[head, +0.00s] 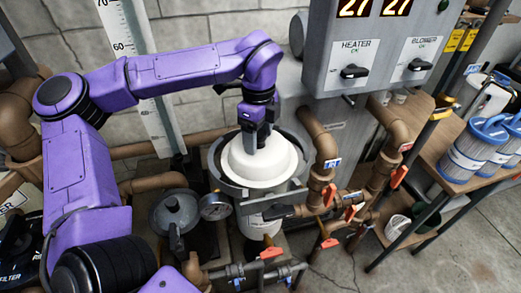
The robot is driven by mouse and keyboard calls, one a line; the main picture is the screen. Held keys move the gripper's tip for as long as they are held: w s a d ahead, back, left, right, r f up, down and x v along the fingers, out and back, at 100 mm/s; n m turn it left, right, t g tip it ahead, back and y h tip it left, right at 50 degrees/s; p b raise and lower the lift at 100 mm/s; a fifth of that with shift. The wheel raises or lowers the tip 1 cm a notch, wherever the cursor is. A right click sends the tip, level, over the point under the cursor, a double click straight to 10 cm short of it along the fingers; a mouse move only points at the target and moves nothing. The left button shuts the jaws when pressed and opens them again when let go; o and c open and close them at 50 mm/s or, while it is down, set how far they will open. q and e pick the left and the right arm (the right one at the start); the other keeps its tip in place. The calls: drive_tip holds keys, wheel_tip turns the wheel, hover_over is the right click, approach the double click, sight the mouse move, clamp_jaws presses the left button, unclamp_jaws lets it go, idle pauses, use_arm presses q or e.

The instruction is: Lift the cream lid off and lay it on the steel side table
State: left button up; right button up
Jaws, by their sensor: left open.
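The cream lid (259,165) is a round, stepped, pale disc. It sits level in the grey metal ring on top of a vessel in the middle of the head view. My left gripper (257,143) points down from above at the lid's raised centre. Its jaws are open, with dark fingertips at or just above the lid's top. The fingers hide the lid's middle, so I cannot tell whether they touch it or straddle a handle. I cannot make out a steel side table in this view. My right gripper is out of view.
Brown pipes (318,138) with red valve handles stand close right of the vessel. The heater control box (365,50) rises behind. A wooden bench (432,150) at right holds blue-ended filter cartridges (470,150).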

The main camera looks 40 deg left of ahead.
use_arm(q)
clamp_jaws()
drive_tip(key=shift+r, duration=0.2)
